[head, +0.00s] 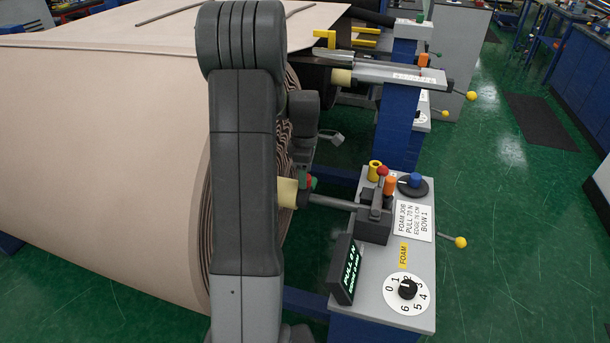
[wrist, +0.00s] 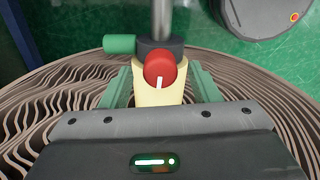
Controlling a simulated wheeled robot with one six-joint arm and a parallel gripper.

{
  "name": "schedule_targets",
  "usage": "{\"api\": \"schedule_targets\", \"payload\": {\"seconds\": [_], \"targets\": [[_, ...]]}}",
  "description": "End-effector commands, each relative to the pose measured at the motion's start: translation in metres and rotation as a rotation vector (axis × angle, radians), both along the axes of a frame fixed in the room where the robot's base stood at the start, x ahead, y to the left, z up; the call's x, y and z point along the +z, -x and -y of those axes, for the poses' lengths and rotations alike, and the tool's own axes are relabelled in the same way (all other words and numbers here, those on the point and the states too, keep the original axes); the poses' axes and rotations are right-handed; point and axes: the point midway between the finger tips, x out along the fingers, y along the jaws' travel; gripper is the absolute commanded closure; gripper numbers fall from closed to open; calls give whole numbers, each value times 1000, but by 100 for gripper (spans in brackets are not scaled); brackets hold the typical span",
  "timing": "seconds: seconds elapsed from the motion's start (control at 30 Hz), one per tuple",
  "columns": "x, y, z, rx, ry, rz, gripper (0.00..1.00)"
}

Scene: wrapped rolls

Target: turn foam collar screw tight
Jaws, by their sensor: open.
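The foam collar screw (wrist: 160,67) has a round red head with a white mark, seen in the wrist view. It sits by a dark collar (wrist: 175,46) on a steel shaft (wrist: 162,18), at the end of a cream core (wrist: 150,96). A green cylinder (wrist: 120,44) sticks out left of the collar. My gripper (wrist: 160,82) is open, its green fingers on either side of the core and screw head; I cannot tell any contact. In the head view the core (head: 287,192) shows beside my arm, which hides most of my gripper.
The large foam roll (head: 110,150) fills the left. A grey console (head: 375,275) with a numbered dial (head: 407,290), a display (head: 346,270), a red-knobbed lever (head: 382,172) and a yellow-ended rod (head: 460,242) stands right. Green floor is open beyond it.

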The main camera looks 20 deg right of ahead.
Motion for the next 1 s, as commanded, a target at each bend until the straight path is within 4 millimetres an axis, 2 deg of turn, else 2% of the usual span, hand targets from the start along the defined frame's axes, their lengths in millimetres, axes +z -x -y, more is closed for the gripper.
{"api": "schedule_targets", "payload": {"seconds": [0.2, 0.47, 0.57, 0.7, 1.0], "targets": [[-16, 0, 0, 0, 0, 0, 44], [-17, 0, 0, -1, 1, 1, 44], [-17, 0, 0, -1, 1, 1, 60], [-17, 0, 0, -1, 1, 1, 88], [-17, 0, 0, -27, 1, 1, 89]]}}
